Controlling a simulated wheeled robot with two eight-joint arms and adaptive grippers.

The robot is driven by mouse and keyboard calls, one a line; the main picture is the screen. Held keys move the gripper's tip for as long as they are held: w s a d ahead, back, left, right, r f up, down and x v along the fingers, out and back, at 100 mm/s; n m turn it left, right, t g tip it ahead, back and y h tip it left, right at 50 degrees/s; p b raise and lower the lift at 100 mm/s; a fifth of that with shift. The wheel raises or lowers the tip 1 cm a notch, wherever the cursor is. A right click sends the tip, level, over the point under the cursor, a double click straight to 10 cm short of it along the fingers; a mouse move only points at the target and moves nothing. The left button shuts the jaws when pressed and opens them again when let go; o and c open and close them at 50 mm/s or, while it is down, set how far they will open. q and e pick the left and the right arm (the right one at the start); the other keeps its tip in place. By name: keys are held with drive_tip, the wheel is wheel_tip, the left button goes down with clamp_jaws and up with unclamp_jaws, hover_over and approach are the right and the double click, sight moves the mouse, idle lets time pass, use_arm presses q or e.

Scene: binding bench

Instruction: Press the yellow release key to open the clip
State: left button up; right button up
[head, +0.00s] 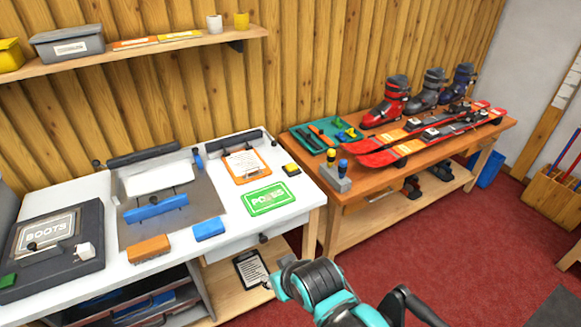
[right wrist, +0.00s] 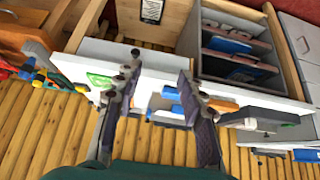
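The yellow release key (head: 291,168) sits on a small black block on the right part of the white bench, beside an orange clipboard. The clipboard (head: 250,167) lies flat with a dark clip (head: 241,146) across its top edge; whether the clip is open I cannot tell. My right arm comes in at the bottom of the head view, well short of the key. In the right wrist view my right gripper (right wrist: 160,80) is open and empty, its two dark fingers wide apart. My left gripper is not in view.
A green card (head: 268,199) lies in front of the clipboard; blue (head: 209,229) and orange (head: 149,248) blocks lie near the front edge. A grey tray with a blue-handled bar is left of the clipboard. A wooden table (head: 335,215) with skis and boots stands to the right.

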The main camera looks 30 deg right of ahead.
drive_tip(key=shift+c, duration=0.3)
clamp_jaws()
idle(1.0)
